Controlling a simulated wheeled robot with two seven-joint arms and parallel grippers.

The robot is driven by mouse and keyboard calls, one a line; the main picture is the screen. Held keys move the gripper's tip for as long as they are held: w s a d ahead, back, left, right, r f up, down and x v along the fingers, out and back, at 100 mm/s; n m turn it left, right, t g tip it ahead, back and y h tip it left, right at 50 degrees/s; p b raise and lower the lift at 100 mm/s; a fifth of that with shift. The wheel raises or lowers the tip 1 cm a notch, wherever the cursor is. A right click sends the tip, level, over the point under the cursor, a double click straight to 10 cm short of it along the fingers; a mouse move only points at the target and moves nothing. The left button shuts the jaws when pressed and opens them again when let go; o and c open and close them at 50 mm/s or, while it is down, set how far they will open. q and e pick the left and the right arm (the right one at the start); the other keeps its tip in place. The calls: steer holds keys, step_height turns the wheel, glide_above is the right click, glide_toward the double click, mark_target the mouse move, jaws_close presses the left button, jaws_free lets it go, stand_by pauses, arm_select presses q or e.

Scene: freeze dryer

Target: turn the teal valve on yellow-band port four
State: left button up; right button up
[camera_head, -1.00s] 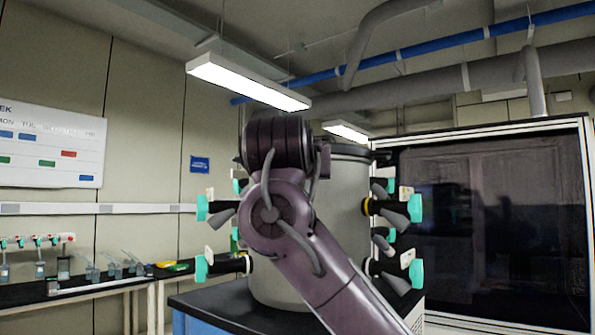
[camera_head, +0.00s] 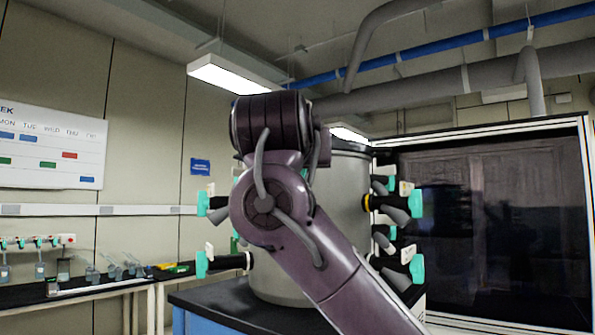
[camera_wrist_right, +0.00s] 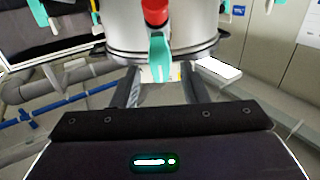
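The freeze dryer's grey drum (camera_head: 345,225) stands on a dark-topped bench and carries ports with teal valves. The yellow-band port (camera_head: 369,203) is on its right side, with a teal valve (camera_head: 416,204) at its outer end. My right arm crosses in front of the drum and hides its middle. My right gripper (camera_wrist_right: 160,72) is open in the right wrist view, its fingers apart. A teal valve (camera_wrist_right: 159,55) on a red-band port (camera_wrist_right: 155,12) shows at the gap between the fingertips; I cannot tell whether they touch it. My left gripper is not in view.
Other teal valves stick out on the drum's left (camera_head: 202,204) and lower right (camera_head: 417,268). A large dark glass-fronted enclosure (camera_head: 490,225) stands close on the right. A side bench (camera_head: 110,290) with small glassware is at the left.

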steer(key=s, duration=0.1)
steer(key=s+b, duration=0.1)
steer(key=s, duration=0.2)
steer(key=shift+s+a, duration=0.25)
